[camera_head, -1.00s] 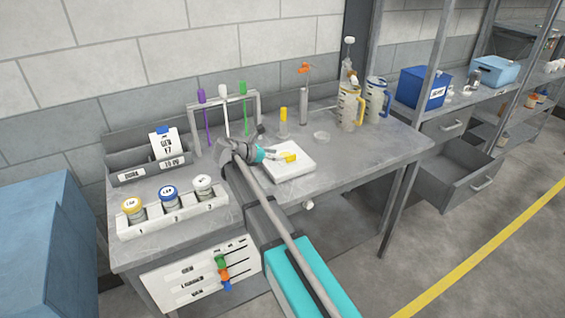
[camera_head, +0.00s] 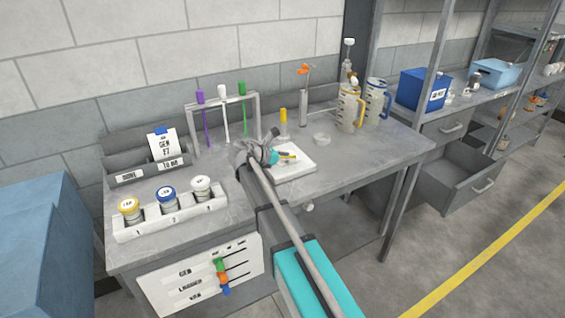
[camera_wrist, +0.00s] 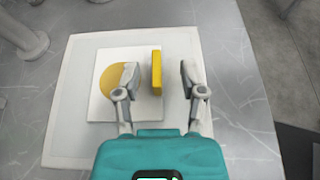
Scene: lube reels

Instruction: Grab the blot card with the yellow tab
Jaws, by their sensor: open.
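The blot card (camera_wrist: 110,82) is a white square with a round yellow-orange blot. It lies on a white square pad (camera_wrist: 70,135) on the bench. Its yellow tab (camera_wrist: 156,72) stands up along the card's right edge in the wrist view. My gripper (camera_wrist: 159,68) is open over the card, one finger on each side of the tab. In the head view my gripper (camera_head: 284,156) is low over the pad (camera_head: 303,168) and hides most of the card.
A rack (camera_head: 226,98) with purple, white and green sticks stands behind. A yellow-topped cylinder (camera_head: 283,122), a clear dish (camera_head: 321,138) and jugs (camera_head: 350,108) stand beyond the pad. A white tray (camera_head: 172,217) of lidded jars is at left. A drawer (camera_head: 462,180) hangs open at right.

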